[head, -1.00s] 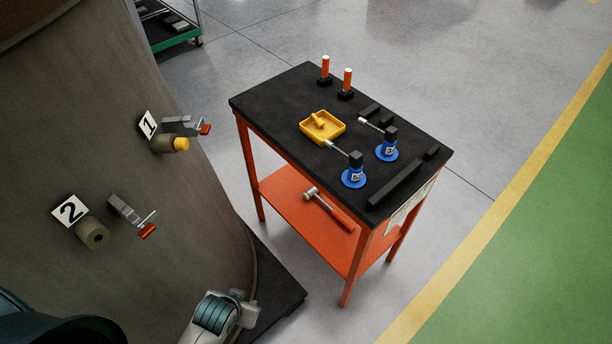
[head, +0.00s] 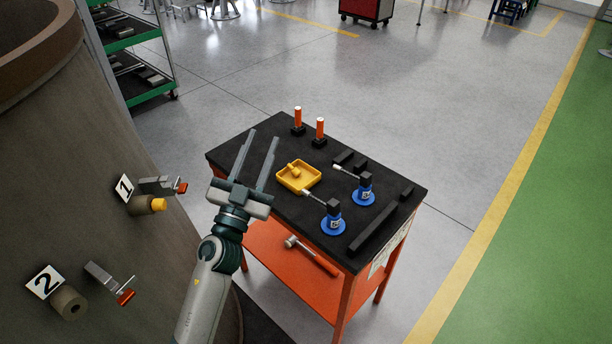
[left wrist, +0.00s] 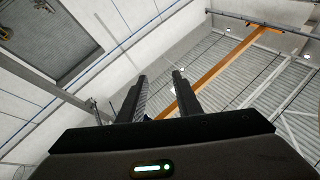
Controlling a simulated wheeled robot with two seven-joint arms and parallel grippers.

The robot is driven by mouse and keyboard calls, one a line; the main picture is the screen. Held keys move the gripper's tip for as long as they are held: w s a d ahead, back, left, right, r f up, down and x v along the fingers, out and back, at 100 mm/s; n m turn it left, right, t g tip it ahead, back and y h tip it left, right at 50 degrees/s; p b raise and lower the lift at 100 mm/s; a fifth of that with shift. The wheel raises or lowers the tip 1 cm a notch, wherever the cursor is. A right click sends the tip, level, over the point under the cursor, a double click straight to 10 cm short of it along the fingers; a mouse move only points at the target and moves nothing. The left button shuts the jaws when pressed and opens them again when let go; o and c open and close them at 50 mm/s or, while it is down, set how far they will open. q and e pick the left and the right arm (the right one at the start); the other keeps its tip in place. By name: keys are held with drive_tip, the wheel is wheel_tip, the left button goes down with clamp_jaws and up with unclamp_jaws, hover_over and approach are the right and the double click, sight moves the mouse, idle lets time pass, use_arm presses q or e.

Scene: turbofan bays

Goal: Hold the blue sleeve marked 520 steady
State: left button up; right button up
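Two blue sleeves with flanged bases stand on the black top of the orange cart (head: 236,139): the nearer sleeve (head: 333,221) and the farther sleeve (head: 364,194). Each carries a small white label, too small to read, so I cannot tell which is 520. My left gripper (head: 263,136) is open and empty, fingers pointing up, at the cart's left side and apart from both sleeves. The left wrist view shows its spread fingers (left wrist: 158,76) against the ceiling. My right gripper is not in view.
A yellow tray (head: 283,183) and two orange-handled pieces (head: 298,117) (head: 320,130) share the cart top. A black bar (head: 375,228) lies along its right side. A hammer (head: 310,256) lies on the lower shelf. The large drum (head: 150,265) with protruding fittings stands left.

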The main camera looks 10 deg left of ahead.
use_arm(q)
drive_tip(key=w+d+f+m+g+h, duration=0.1)
drive_tip(key=w+d+m+g+h, duration=0.1)
drive_tip(key=d+m+g+h, duration=0.5)
drive_tip(key=w+d+f+m+g+h, duration=0.1)
drive_tip(key=w+d+m+g+h, duration=0.25)
drive_tip(key=d+m+g, duration=0.5)
wheel_tip(320, 180, down, 7)
drive_tip(key=d+n+g+y, duration=0.2)
drive_tip(key=y, duration=0.1)
drive_tip(key=a+f+n+g+y, duration=0.3)
drive_tip(key=a+y, duration=0.3)
drive_tip(key=a, duration=0.2)
drive_tip(key=shift+w+a+f+g+y, duration=0.2)
drive_tip(key=shift+f+g+y, duration=0.15)
drive_tip(key=shift+f+g, duration=0.25)
drive_tip(key=shift+r, duration=0.1)
